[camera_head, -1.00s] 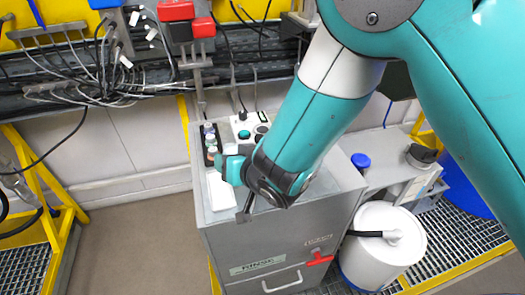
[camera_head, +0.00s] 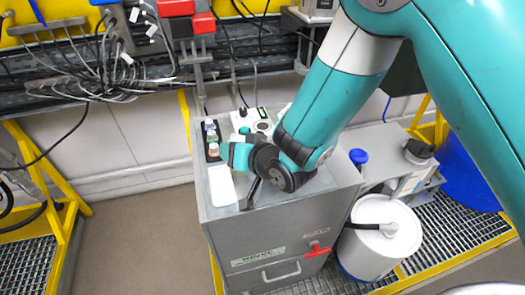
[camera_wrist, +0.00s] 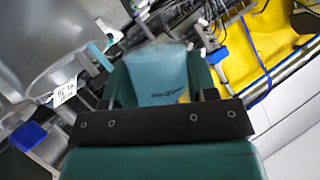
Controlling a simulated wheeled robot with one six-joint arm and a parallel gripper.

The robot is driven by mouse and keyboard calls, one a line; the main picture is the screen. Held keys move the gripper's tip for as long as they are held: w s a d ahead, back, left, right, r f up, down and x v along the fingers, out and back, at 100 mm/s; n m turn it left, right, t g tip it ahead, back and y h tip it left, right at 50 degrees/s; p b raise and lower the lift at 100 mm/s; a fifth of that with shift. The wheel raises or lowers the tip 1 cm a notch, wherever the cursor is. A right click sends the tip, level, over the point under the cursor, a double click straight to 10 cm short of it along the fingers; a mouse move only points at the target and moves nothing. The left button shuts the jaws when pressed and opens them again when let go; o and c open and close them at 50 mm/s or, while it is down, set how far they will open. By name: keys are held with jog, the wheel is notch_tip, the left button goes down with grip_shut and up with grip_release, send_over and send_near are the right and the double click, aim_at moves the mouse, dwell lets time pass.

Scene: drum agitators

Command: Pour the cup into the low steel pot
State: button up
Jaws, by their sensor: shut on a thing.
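My gripper (camera_wrist: 158,95) shows in the wrist view, with a dark crossbar and two dark fingers. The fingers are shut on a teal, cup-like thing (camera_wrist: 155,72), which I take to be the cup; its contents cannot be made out. In the head view my wrist hangs over the steel cabinet top, and the cup cannot be told apart there. A smooth grey vessel (camera_wrist: 45,45) with a white label beside it fills the upper left of the wrist view. I cannot tell whether it is the low steel pot. No low steel pot is clear in the head view.
The steel cabinet (camera_head: 270,235) bears a white tray (camera_head: 221,186), a dark rack of small bottles (camera_head: 211,140) and a knob panel (camera_head: 245,122). A blue-lidded bottle (camera_head: 358,158) stands right. A white drum (camera_head: 382,238) stands on the floor. Cables hang behind.

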jog(key=shift+w+d+r+m+g+y+b, duration=0.4)
jog(key=shift+w+d+m+b, duration=0.1)
jog(key=shift+d+m+b, duration=0.1)
dwell(0.9)
jog(key=shift+w+f+m+y+b, duration=0.15)
jog(key=shift+f+m+y+b, duration=0.25)
jog(key=shift+b, duration=0.55)
dwell(0.4)
jog(key=shift+r+m+g+y, duration=0.25)
jog(key=shift+m+g+y, duration=0.2)
jog(key=shift+m, duration=0.25)
dwell(0.7)
jog(key=shift+d+f+m+g+y+b, duration=0.1)
jog(key=shift+f+m+g+y+b, duration=0.15)
jog(key=shift+f+m+b, duration=0.5)
dwell(0.6)
jog(key=shift+w+d+r+m+y+b, duration=0.1)
jog(key=shift+r+m+y+b, duration=0.25)
jog(key=shift+r, duration=0.3)
dwell(0.8)
jog(key=shift+w+d+f+m+y+b, duration=0.35)
jog(key=shift+f+m+b, duration=0.15)
jog(key=shift+b, duration=0.5)
